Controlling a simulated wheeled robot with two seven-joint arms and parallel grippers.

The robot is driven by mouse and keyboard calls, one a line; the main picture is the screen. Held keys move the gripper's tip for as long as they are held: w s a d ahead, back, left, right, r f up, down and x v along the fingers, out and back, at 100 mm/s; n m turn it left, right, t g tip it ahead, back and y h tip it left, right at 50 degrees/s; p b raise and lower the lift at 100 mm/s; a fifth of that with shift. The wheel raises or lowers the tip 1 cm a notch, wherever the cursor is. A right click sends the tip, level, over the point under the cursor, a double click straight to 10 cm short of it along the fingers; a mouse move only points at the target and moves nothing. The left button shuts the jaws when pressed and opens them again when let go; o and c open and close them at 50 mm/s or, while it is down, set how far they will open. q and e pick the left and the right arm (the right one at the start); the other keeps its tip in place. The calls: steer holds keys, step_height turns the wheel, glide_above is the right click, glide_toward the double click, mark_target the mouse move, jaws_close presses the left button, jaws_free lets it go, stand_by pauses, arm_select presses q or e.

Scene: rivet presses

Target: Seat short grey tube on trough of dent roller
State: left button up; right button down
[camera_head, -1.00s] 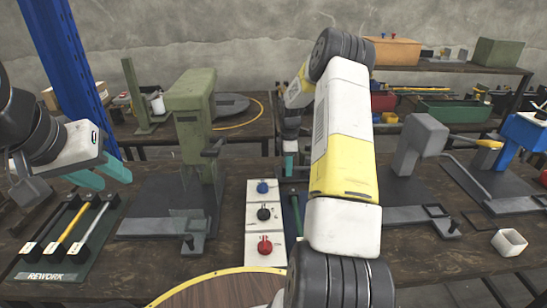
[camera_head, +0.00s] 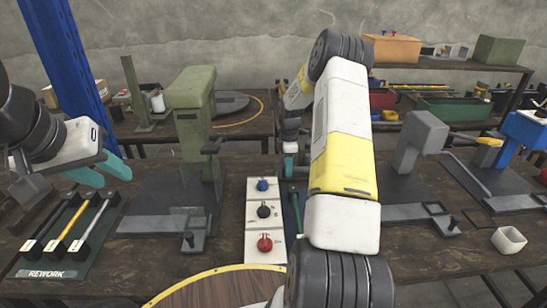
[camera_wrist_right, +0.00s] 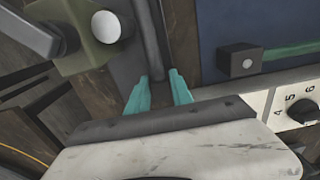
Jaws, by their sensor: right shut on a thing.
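My right gripper (camera_wrist_right: 160,92) is pointed down behind the control panel, and its teal fingers also show in the head view (camera_head: 291,166), partly hidden by my arm. In the right wrist view it is shut on a slim dark grey tube (camera_wrist_right: 152,45) that runs away from between the fingers. The tube's far end is out of frame. My left gripper (camera_head: 101,174) is open and empty above the left side of the bench. I cannot tell which fixture is the dent roller, and no trough is clearly visible.
A REWORK rack (camera_head: 47,274) holds several tubes. A green press (camera_head: 193,120) stands left of the control panel (camera_head: 262,188). A blue board (camera_wrist_right: 212,25) with a green rod (camera_wrist_right: 290,48) lies beside my right gripper.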

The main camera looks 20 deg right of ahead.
steer(key=c, duration=1.1)
jaws_free()
steer(key=shift+o, duration=0.2)
